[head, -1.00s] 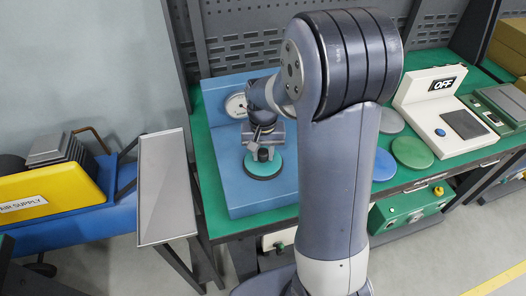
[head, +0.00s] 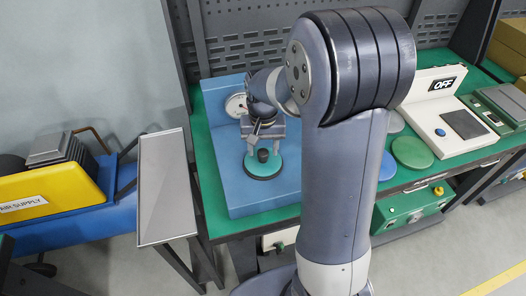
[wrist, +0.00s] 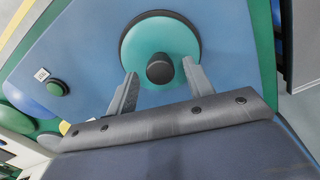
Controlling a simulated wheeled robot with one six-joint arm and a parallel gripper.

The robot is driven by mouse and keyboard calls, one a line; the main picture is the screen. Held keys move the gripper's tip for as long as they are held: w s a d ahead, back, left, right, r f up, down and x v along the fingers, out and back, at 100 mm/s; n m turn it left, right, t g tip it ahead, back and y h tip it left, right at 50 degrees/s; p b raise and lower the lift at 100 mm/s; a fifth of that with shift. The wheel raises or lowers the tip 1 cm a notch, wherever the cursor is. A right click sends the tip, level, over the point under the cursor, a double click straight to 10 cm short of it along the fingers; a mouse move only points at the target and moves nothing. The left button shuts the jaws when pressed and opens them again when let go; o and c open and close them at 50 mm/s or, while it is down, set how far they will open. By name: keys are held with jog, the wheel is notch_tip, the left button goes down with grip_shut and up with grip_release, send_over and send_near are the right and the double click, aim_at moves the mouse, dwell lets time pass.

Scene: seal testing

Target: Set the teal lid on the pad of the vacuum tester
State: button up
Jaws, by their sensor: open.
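The teal lid (head: 263,170) lies flat on the blue base of the vacuum tester (head: 240,200), in front of the round gauge (head: 236,105). Its black knob (head: 263,155) points up. In the wrist view the lid (wrist: 140,42) covers most of a dark round pad (wrist: 199,38), whose rim shows along its edge. My gripper (head: 264,139) is open and empty just above and behind the knob in the head view. In the wrist view its two fingers (wrist: 159,75) stand apart on either side of the knob, with gaps.
Green (head: 412,152) and blue (head: 387,167) discs lie on the green bench to the right, partly behind my arm. Beyond them stands a white device marked OFF (head: 440,112). A grey tray (head: 162,185) stands left of the bench, beside the yellow air supply (head: 50,195).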

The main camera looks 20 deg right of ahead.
aim_at(263, 152)
notch_tip(263, 152, up, 10)
dwell(0.3)
jog(key=shift+f, duration=0.1)
jog(key=shift+c, duration=0.4)
dwell(0.9)
